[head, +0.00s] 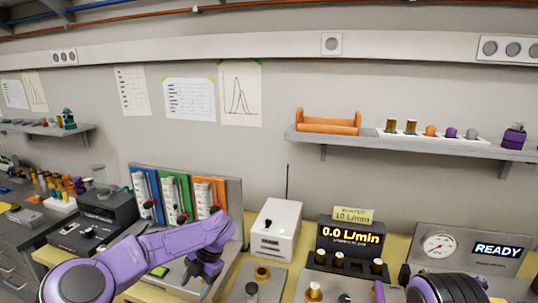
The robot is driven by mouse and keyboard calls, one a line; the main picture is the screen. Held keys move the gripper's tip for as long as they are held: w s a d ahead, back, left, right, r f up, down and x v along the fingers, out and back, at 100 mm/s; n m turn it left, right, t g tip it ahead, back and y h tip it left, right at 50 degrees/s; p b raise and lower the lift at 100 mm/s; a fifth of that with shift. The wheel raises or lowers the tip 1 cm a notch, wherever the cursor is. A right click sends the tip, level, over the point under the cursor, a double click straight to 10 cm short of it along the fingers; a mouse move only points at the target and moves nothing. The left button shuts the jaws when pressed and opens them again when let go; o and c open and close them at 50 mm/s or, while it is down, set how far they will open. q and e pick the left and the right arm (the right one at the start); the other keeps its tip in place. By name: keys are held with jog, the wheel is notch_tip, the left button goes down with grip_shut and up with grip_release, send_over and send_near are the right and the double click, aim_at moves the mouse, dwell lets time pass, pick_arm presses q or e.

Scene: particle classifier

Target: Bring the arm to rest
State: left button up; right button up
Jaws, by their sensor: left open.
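My purple left arm (135,255) comes in from the lower left and reaches over the front of the bench. Its left gripper (198,276) hangs down at the end of the arm, open, with nothing seen between its fingers. It is in front of the panel with blue, green and orange sections (178,193) and left of the small grey fixtures on the bench. The arm hides part of the equipment behind it. My right gripper cannot be made out; a dark rounded part with purple shows at the lower right edge.
A white box with an antenna (275,230) stands right of the gripper. Further right are a flow display (350,236) reading 0.0 L/min and a gauge panel (465,248) reading READY. A wall shelf (400,144) is above. Dark instruments (108,208) stand at left.

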pick_arm(q)
jog(key=s+f+m+t+y+b, duration=0.1)
jog(key=s+f+m+t+b, duration=0.1)
jog(key=s+f+m+t, duration=0.6)
jog(key=s+f+m+t+y+b, duration=0.1)
jog(key=s+f+m, duration=0.2)
jog(key=f+m, duration=0.65)
jog(key=s+a+f+m+g+h+b, duration=0.1)
jog(key=s+a+f+m, duration=0.1)
jog(key=s, duration=0.7)
jog(key=s+a+f+m+g+h+b, duration=0.1)
jog(key=s+a+f, duration=0.3)
jog(key=s, duration=0.5)
jog(key=s+a+f+m+g+h+b, duration=0.1)
jog(key=s+a+f+m+g+b, duration=0.1)
jog(key=s, duration=0.8)
notch_tip(320, 180, down, 3)
jog(key=shift+a+r+m+b, duration=0.15)
jog(key=shift+a+m+b, duration=0.3)
jog(key=shift+a+m, duration=0.25)
